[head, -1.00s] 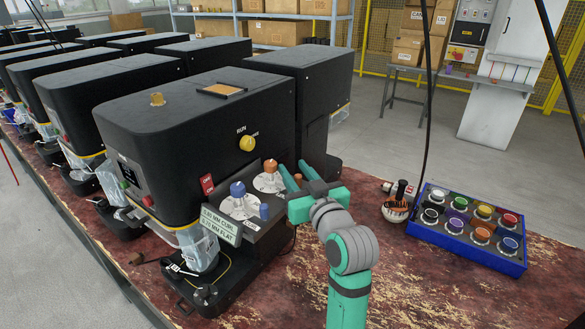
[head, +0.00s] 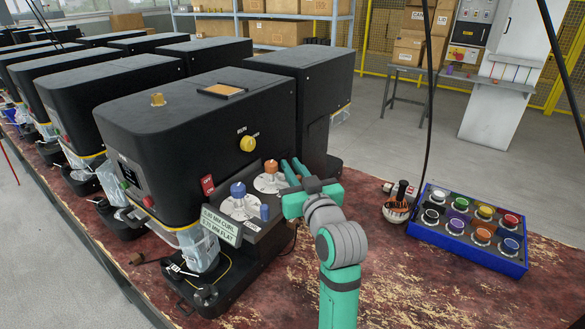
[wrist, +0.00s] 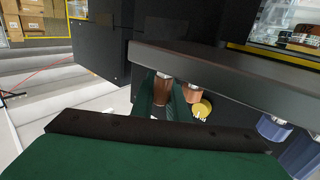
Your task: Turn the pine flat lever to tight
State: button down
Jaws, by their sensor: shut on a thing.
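My gripper (head: 291,165) reaches the right end of the nearest machine's sloped black panel. In the wrist view, its two dark green fingers (wrist: 162,104) are shut on a brown lever (wrist: 160,98); the fingers hide most of it in the head view. An orange knob (head: 271,166) on a pale round dial stands just left of the fingers; an orange-brown piece also shows beside them in the wrist view (wrist: 191,93). A blue knob (head: 238,189) and a short blue lever (head: 264,212) are nearer the front. I cannot read the word tight or the lever's setting.
A yellow knob (head: 247,143) is on the black housing above. A blue box (head: 465,247) of coloured knobs and a dark-handled tool (head: 398,205) lie right of my arm. Worn red bench is clear between them.

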jog(key=shift+s+m+h, duration=0.2)
jog(key=shift+m+h, duration=0.2)
jog(key=shift+h, duration=0.2)
jog(key=c, duration=1.7)
grip_release()
jog(key=v, duration=1)
jog(key=shift+s+f, duration=0.2)
jog(key=shift+s, duration=0.25)
